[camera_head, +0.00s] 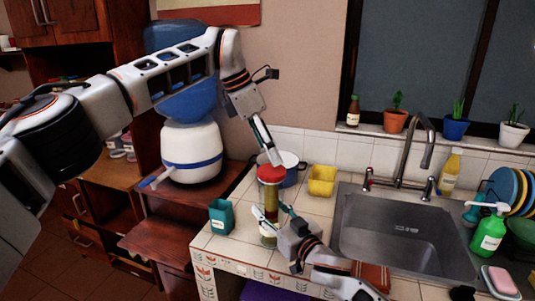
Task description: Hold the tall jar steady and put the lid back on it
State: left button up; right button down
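The tall jar (271,205) stands upright near the left end of the tiled counter, clear-sided with yellowish-green contents. The red lid (270,174) is at the jar's mouth; I cannot tell whether it is seated or just above it. My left gripper (274,158) reaches down from above, its fingers close together, with the tips at the lid's far edge; it appears shut on the lid. My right gripper (271,216) comes in from the front right at the jar's lower half, with a finger on either side, and appears shut on it. The fingers partly hide the jar.
A teal cup (221,217) stands left of the jar. A blue-and-white pot (290,168) is close behind it, beside a yellow container (322,181). The sink (400,232) lies to the right. A white-and-blue dispenser (191,150) stands at the left. Some counter between jar and sink is clear.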

pick_arm(q)
jog(key=o, duration=0.6)
jog(key=v, duration=1.2)
pick_arm(e)
jog(key=c, duration=1)
grip_release()
jog(key=v, duration=1.2)
